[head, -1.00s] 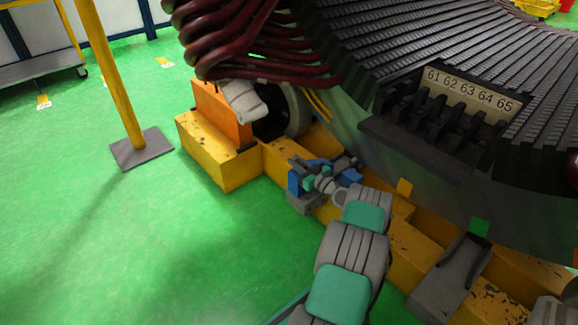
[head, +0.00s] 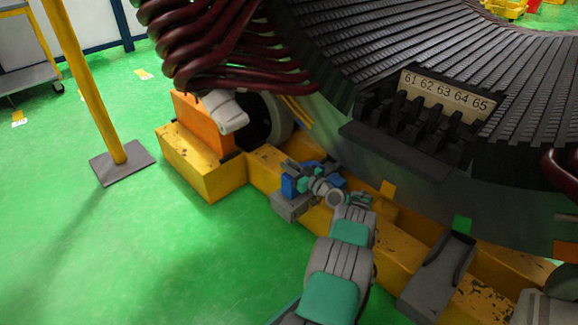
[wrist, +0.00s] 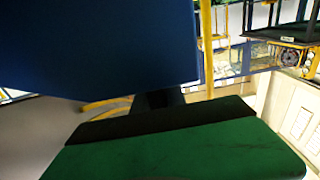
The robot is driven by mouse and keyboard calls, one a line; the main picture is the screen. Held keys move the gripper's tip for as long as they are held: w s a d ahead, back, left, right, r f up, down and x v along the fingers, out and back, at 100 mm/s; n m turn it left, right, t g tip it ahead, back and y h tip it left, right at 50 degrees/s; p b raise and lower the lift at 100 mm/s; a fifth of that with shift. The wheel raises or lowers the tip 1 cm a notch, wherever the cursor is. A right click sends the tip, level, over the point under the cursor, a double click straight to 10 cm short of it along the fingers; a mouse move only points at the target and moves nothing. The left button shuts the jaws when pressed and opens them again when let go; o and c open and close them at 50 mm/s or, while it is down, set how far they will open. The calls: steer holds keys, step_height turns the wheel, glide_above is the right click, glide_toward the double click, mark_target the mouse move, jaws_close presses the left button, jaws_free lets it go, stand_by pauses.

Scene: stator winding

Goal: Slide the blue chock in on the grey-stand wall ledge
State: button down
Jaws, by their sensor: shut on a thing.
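My gripper (head: 312,181) is low at the yellow base beam in the head view, beside a small grey stand (head: 289,207). Blue shows on both sides of it: a blue piece (head: 289,187) against the grey stand and another blue patch (head: 335,181) to the right. In the wrist view a large plain blue face (wrist: 100,45), which I take as the blue chock, fills the upper left, close to the camera. My gripper is shut on it. A green pad with a dark edge (wrist: 180,150) lies below. The ledge and the contact are too small or hidden to tell.
The yellow beam (head: 205,175) carries an orange block (head: 200,122). The big dark stator (head: 400,45), with slots labelled 61 to 65, hangs over my arm. A grey bracket (head: 440,275) stands to the right. Green floor at left is open, except a yellow post (head: 85,85).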

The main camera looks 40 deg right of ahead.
steer(key=shift+f, duration=0.15)
steer(key=c, duration=1.3)
jaws_free()
steer(key=shift+s+f, duration=0.1)
steer(key=shift+f, duration=0.05)
steer(key=s+p, duration=0.3)
steer(key=s, duration=0.4)
steer(key=shift+s+d, duration=0.1)
steer(key=shift+s, duration=0.2)
